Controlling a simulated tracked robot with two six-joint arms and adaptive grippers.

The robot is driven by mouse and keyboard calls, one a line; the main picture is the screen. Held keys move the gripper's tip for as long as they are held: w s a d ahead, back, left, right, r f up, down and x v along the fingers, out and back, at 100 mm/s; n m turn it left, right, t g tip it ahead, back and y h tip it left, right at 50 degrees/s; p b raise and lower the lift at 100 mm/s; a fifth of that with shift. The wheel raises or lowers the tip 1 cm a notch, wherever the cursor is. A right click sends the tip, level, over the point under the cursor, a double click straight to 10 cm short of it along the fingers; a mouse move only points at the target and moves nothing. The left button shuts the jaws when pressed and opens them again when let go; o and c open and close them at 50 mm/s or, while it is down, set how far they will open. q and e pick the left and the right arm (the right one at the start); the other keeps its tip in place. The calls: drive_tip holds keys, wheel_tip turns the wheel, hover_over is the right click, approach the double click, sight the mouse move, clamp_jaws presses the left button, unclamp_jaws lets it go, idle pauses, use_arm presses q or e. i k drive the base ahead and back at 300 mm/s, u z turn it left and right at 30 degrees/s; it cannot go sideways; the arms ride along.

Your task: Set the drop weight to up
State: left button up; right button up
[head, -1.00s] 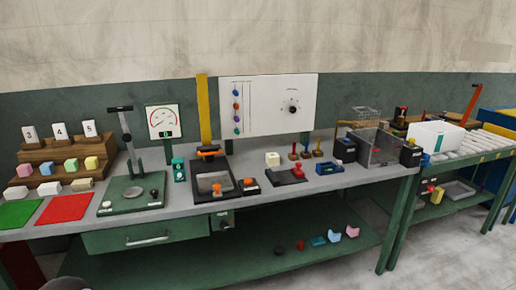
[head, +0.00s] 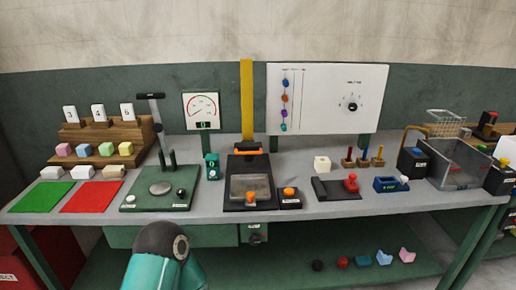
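No part is clearly labelled as the drop weight. A tall yellow post (head: 247,100) rises behind a black machine (head: 232,195) in the middle of the bench. An orange bar (head: 249,151) sits low on the post, just above the machine's clear front panel. To the left, a green-based press (head: 135,202) has a tall grey post with a black bar (head: 150,96) on top, above a round grey plate (head: 160,188). Neither gripper is in view. Only a teal and dark piece of my own arm shows at the bottom, below the bench edge and apart from the machines.
A black box with an orange button (head: 290,198) stands right of the black machine, and a small teal device (head: 212,167) stands left. A dial gauge (head: 201,108) and white panel (head: 325,98) stand behind. Green (head: 40,197) and red (head: 92,197) mats lie left.

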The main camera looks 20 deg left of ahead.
sight(248, 149)
drive_tip(key=u, duration=0.2)
drive_tip(key=i, duration=0.7)
drive_tip(key=u, duration=0.75)
